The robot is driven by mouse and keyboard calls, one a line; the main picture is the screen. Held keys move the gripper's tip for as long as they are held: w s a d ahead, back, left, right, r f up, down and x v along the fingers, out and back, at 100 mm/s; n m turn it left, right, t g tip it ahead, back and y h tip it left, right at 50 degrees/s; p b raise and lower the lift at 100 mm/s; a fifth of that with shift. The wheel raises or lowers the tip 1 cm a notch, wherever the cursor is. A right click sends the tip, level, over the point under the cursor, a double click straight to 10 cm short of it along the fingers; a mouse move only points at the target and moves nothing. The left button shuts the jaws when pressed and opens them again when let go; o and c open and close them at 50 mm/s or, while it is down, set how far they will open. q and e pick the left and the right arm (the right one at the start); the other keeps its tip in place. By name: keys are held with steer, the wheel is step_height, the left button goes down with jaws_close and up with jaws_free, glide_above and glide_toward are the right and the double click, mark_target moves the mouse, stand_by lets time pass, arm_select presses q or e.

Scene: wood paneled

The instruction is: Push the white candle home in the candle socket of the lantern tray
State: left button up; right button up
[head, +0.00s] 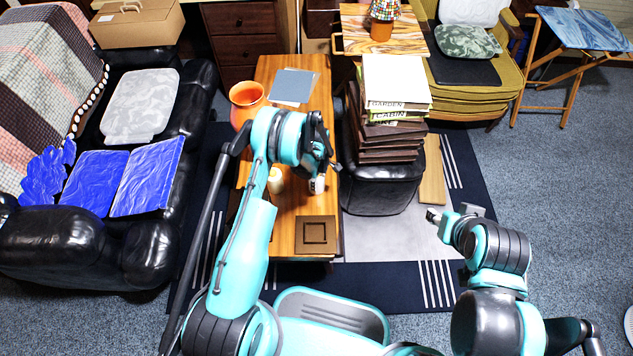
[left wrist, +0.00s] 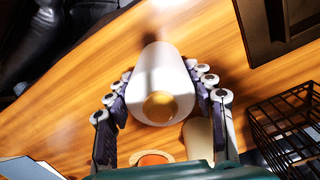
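The white candle (left wrist: 161,75) is a thick white cylinder with a gold-orange spot on its near end. My left gripper (left wrist: 159,69) has its fingers on both sides of it, apparently touching. In the head view the candle (head: 317,185) shows just below my left gripper (head: 318,170), over the wooden table. Whether its base touches the table is unclear. The lantern tray (head: 316,221), dark brown with a square raised frame, lies at the table's near end; its edge shows in the left wrist view (left wrist: 258,40). My right gripper (head: 453,213) is empty, away from the table.
A cream object (head: 275,181) stands left of the candle. A black wire basket (left wrist: 287,128) is close by. An orange pot (head: 248,98) and grey-blue sheets (head: 293,86) are farther back. Stacked books (head: 393,82) stand right of the table (head: 288,222).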

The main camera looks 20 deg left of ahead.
arm_select(q)
steer(key=shift+r+p, duration=0.75)
steer(key=shift+r, duration=1.3)
arm_select(e)
steer(key=shift+r, duration=0.7)
arm_select(q)
steer(key=shift+s, duration=0.15)
